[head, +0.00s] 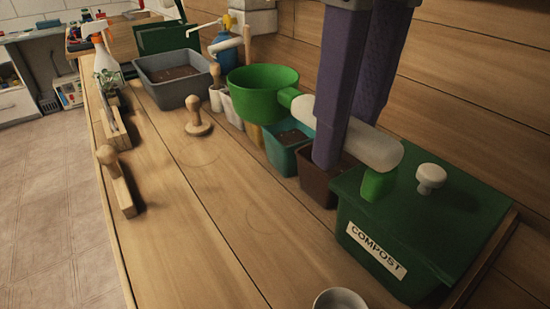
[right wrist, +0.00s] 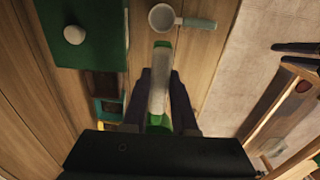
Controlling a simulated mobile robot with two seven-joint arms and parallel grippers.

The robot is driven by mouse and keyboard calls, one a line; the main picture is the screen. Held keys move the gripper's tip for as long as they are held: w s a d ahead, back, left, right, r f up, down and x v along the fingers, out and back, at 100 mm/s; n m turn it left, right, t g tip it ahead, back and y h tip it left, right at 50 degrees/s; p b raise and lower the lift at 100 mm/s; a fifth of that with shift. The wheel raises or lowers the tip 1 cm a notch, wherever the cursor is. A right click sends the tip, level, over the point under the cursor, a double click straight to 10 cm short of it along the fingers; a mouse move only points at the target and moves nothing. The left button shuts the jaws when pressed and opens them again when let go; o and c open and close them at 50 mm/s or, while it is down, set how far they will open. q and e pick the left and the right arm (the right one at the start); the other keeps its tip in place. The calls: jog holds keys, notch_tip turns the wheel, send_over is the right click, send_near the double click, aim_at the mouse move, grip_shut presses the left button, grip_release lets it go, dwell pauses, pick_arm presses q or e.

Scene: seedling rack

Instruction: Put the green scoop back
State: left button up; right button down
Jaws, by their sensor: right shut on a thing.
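The green scoop has a round green bowl (head: 262,92), a pale white handle (head: 378,148) and a green end piece. My right gripper (head: 345,128) has purple fingers and is shut on the handle. It holds the scoop above the row of pots, with the bowl to the left and the end piece in front of the compost bin's lid. In the right wrist view, the handle (right wrist: 158,78) runs between the fingers with green at both ends; the bowl is hidden there.
A green compost bin (head: 380,258) with a white-knobbed lid stands at right. Teal (head: 284,160) and brown (head: 318,190) pots stand under the scoop. Also here are a wooden tamper (head: 198,120) and grey tub (head: 180,90). The bench middle is clear.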

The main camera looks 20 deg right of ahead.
notch_tip(320, 180, down, 16)
jog(key=b, duration=0.3)
jog(key=shift+f, duration=0.25)
jog(key=shift+f, duration=0.55)
jog(key=c, duration=0.7)
grip_release()
